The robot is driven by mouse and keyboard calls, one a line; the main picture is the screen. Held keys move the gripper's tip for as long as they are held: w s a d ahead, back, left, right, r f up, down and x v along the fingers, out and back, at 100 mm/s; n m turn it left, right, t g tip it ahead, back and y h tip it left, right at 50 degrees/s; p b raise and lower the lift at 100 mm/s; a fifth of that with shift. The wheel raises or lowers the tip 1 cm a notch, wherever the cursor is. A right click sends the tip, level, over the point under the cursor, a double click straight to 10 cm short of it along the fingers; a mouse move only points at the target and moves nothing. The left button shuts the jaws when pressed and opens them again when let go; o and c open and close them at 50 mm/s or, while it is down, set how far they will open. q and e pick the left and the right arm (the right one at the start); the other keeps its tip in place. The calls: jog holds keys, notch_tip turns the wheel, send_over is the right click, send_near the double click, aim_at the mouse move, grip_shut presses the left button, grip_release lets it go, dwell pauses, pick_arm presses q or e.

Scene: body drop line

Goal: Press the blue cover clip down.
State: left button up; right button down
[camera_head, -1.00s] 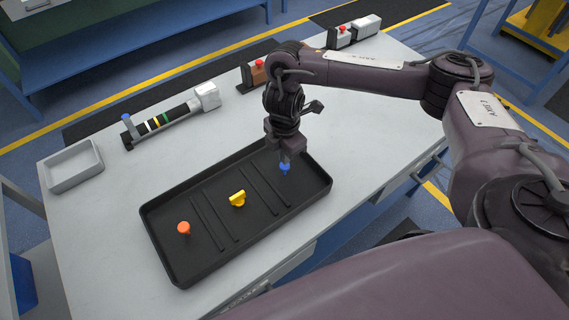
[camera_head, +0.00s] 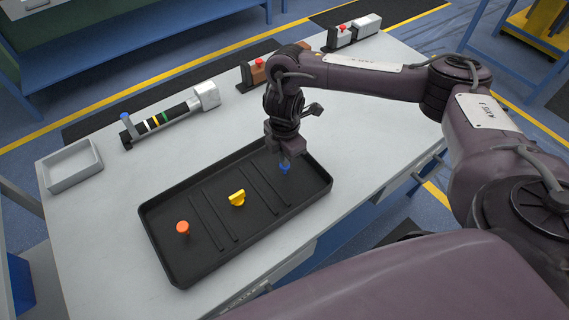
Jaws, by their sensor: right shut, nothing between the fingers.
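The blue cover clip (camera_head: 285,169) stands at the right end of the black tray (camera_head: 160,238). My right gripper (camera_head: 286,158) is directly above it, shut, with its fingertips at or very near the clip's top. I cannot tell whether they touch. The gripper partly hides the clip. A yellow clip (camera_head: 237,198) sits in the middle of the tray and an orange clip (camera_head: 183,228) at its left end. My left gripper is not in view.
Behind the tray lies a dark bar device with coloured bands and a blue knob (camera_head: 125,117). An empty grey bin (camera_head: 70,166) stands at the left. Boxes with red buttons (camera_head: 258,65) stand at the back edge. The table front left is clear.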

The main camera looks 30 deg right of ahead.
jog(key=shift+s+f+b, duration=0.1)
jog(key=shift+f+b, duration=0.2)
jog(key=shift+f, duration=0.75)
notch_tip(320, 180, up, 9)
jog(key=p, duration=0.8)
dwell(0.3)
